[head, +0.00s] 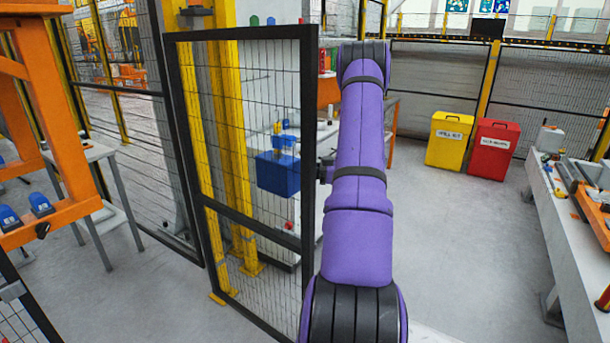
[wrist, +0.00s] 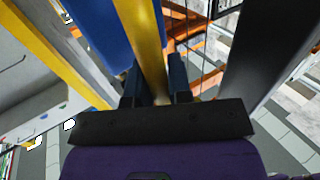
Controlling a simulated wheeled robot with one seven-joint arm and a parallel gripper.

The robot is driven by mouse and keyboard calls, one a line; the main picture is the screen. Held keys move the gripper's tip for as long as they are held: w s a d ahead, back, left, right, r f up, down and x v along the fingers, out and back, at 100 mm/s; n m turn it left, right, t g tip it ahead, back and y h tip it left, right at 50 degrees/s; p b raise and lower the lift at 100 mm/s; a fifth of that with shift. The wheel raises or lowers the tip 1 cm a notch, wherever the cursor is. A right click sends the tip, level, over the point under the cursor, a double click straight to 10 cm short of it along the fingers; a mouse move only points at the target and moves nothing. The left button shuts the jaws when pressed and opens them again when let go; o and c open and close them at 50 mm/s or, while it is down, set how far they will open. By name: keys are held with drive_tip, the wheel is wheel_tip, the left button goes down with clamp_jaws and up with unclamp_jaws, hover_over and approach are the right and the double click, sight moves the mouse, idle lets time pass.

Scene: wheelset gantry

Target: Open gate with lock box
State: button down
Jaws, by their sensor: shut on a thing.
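The gate (head: 308,120) is a black-framed mesh panel that stands in the left-middle of the head view, angled beside a yellow post. The blue lock box (head: 278,174) is at mid-height near the gate's right upright; it also shows at the upper left of the wrist view (wrist: 100,30). In the wrist view, my gripper (wrist: 155,78) is shut on a yellow bar (wrist: 148,40) that runs between its two dark fingers. A dark upright is close on the right there. In the head view my purple arm hides most of the gripper.
A yellow bin (head: 450,140) and a red bin (head: 493,150) stand at the back right. A long workbench (head: 550,215) lines the right side. An orange frame (head: 60,120) and a grey table (head: 95,155) are at the left. Grey floor right of my arm is clear.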

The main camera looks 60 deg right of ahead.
drive_tip(key=shift+s+d, duration=0.15)
drive_tip(key=shift+d, duration=0.45)
drive_tip(key=c, duration=1.1)
unclamp_jaws()
drive_tip(key=shift+o, duration=0.2)
drive_tip(key=v, duration=1)
drive_tip(key=shift+s+d, duration=0.25)
